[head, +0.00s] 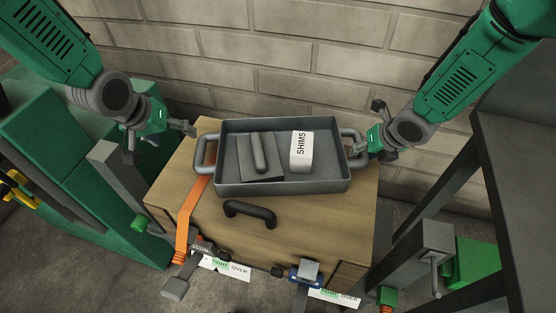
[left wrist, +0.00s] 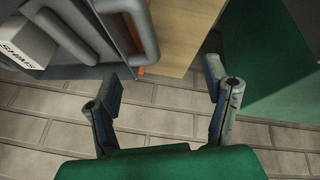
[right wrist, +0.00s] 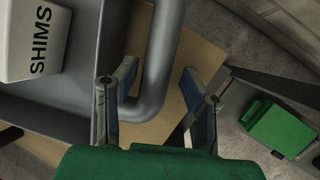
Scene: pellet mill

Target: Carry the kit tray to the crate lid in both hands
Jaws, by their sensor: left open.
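The grey kit tray (head: 335,187) sits on a wooden top (head: 300,228) with a black handle (head: 250,211); I cannot tell whether this top is the crate lid. In the tray are a dark flat piece with a rounded bar (head: 260,153) and a white block marked SHIMS (head: 301,152). My left gripper (head: 162,143) is open and empty, left of and apart from the tray's left handle (head: 203,155). My right gripper (right wrist: 160,70) is open at the right handle (right wrist: 157,75), with one finger on each side of its bar.
An orange strap (head: 188,215) runs down the wooden top's left side. Two clamps (head: 203,246) (head: 305,270) and labels are at its front edge. A brick wall (head: 260,60) stands behind, green machinery (head: 70,160) at left and a dark frame (head: 515,150) at right.

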